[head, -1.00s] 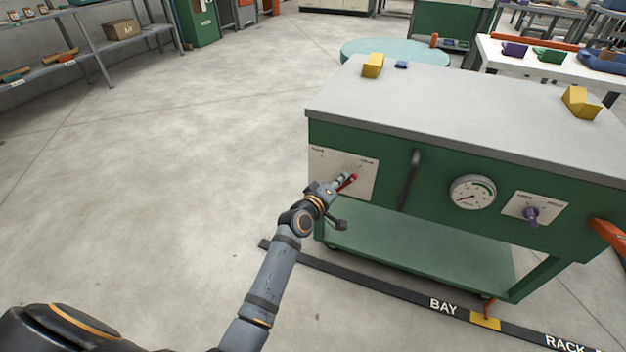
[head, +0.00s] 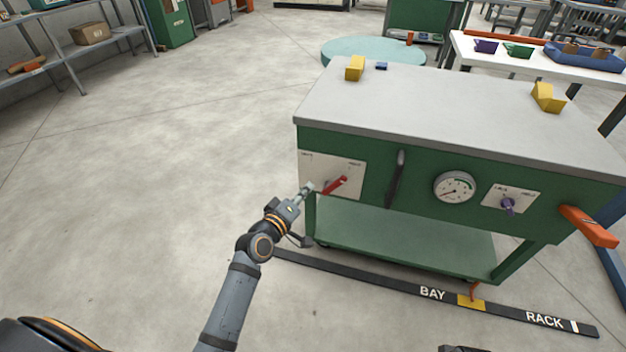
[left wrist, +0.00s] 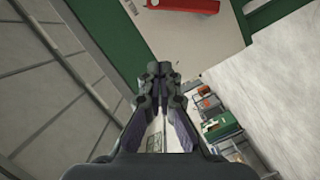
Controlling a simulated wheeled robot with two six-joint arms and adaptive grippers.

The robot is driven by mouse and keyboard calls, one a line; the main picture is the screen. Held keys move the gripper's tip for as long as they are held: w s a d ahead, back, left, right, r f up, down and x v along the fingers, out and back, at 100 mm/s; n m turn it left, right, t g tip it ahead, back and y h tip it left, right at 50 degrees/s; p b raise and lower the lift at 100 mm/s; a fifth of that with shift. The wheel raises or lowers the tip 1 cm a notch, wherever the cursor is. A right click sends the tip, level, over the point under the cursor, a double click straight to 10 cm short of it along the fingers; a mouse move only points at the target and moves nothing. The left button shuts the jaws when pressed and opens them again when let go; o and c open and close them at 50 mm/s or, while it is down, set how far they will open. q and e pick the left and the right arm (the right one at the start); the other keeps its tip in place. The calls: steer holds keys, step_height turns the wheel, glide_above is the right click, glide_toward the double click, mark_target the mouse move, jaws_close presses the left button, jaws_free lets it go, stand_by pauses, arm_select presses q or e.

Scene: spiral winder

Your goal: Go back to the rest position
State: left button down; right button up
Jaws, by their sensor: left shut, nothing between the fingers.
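My left gripper (head: 306,190) is in front of the green cart's left end, close to a white panel (head: 349,168) with a red lever (head: 333,186). The gripper is shut and empty, with its fingertips a little left of the lever and apart from it. In the left wrist view the closed fingers (left wrist: 158,72) point past the panel, and the red lever (left wrist: 183,4) shows at the top edge. My right gripper is not in view; only a small dark part shows at the bottom edge of the head view.
The green cart (head: 425,180) has a grey top with yellow blocks (head: 355,68) on it. Its front carries a black handle (head: 397,178), a gauge (head: 455,187) and a purple knob (head: 508,205). An orange handle (head: 590,227) sticks out at right. Open floor (head: 160,170) lies to the left.

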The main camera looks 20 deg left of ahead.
arm_select(q)
steer(key=shift+s+r, duration=0.1)
steer(key=shift+s, duration=0.3)
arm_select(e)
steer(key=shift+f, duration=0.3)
